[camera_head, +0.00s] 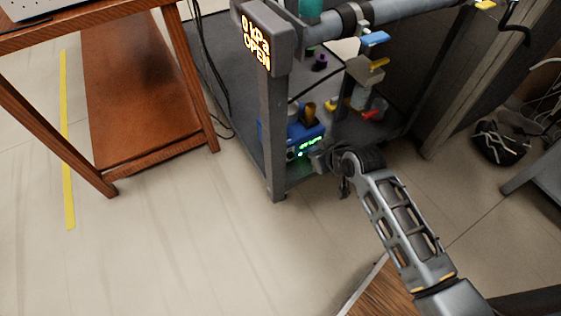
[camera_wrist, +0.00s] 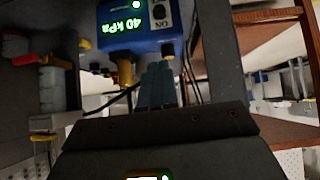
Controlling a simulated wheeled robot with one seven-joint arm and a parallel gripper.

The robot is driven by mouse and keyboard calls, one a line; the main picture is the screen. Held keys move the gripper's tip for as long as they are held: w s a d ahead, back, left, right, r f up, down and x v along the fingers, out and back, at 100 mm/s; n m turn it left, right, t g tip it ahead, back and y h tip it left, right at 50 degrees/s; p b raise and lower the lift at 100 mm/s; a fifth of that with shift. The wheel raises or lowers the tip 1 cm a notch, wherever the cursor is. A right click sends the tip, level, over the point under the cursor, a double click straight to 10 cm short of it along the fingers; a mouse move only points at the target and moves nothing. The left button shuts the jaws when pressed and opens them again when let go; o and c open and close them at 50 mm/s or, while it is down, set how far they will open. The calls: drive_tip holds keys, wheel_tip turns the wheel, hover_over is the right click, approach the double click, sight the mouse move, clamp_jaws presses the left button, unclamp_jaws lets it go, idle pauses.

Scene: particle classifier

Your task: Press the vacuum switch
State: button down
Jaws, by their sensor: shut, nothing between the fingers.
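A blue vacuum unit (camera_wrist: 172,45) stands in the upper part of the wrist view. Its front has a green-lit display (camera_wrist: 125,27) reading about 40 kPa, a lit green lamp (camera_wrist: 136,4) and a dark switch (camera_wrist: 158,12) beside the label ON. My gripper (camera_wrist: 157,70) is shut and empty, its fingertips just below the switch in that picture. Whether they touch the unit cannot be told. In the head view the unit (camera_head: 292,133) sits low on a grey cart, and my gripper (camera_head: 318,158) is at its front right, partly covering it.
A post display (camera_head: 257,38) above reads 0 kPa OPEN in orange. The cart's grey post (camera_head: 273,140) stands left of my gripper. Red and yellow valve handles (camera_head: 374,113) lie at the right. A wooden table (camera_head: 135,95) stands left; open floor lies in front.

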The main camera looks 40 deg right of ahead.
drive_tip(key=shift+w+d+f+b, duration=0.15)
drive_tip(key=shift+w+f, duration=0.15)
drive_tip(key=shift+w, duration=0.4)
drive_tip(key=shift+w+f+b, duration=0.15)
drive_tip(key=shift+w+f, duration=0.15)
drive_tip(key=shift+w, duration=0.35)
drive_tip(key=b, duration=0.4)
approach(289, 153)
drive_tip(key=w, duration=0.1)
drive_tip(key=w+d, duration=0.1)
drive_tip(key=w, duration=0.1)
drive_tip(key=shift+w+r, duration=0.15)
drive_tip(key=shift+w, duration=0.05)
drive_tip(key=shift+w+d+f+b, duration=0.1)
drive_tip(key=shift+f+b, duration=0.35)
drive_tip(key=shift+f, duration=0.15)
drive_tip(key=shift+w+d+f+b, duration=0.1)
drive_tip(key=shift+w+f+b, duration=0.05)
drive_tip(key=shift+f+b, duration=0.7)
drive_tip(key=shift+f, duration=0.7)
